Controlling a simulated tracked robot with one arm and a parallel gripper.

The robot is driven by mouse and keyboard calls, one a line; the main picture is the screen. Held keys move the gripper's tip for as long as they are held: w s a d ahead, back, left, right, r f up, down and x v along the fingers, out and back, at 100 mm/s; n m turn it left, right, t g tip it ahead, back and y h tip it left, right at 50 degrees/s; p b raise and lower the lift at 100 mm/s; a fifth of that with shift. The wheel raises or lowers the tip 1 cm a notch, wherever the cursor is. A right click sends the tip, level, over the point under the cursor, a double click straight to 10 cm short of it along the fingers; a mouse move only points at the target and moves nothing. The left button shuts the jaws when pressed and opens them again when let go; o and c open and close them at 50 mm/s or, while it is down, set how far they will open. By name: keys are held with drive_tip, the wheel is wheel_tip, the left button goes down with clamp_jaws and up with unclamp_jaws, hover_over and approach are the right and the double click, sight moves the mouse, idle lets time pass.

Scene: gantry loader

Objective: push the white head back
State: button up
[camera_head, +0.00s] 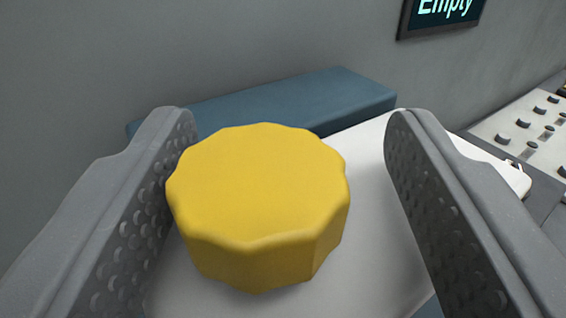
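The white head (378,205) lies below and ahead of my gripper, a pale block with rounded edges. A large yellow scalloped knob (258,185) stands on or just above it, and I cannot tell how they join. My gripper (290,115) is open, with one finger on each side of the knob. The left finger is close to the knob, and whether they touch is unclear. A clear gap lies between the knob and the right finger. The knob and the fingers hide parts of the white head.
A blue block or rail (300,100) runs behind the white head, against a grey wall (180,50). A dark screen (440,15) reading "Empty" hangs at the upper right. A light panel with dark knobs (530,125) is at the right edge.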

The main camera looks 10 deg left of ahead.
drive_tip(key=shift+s+a, duration=0.15)
drive_tip(key=shift+s, duration=0.05)
drive_tip(key=shift+s, duration=0.25)
drive_tip(key=s+d, duration=0.1)
drive_tip(key=s, duration=1.2)
drive_tip(key=shift+d, duration=0.15)
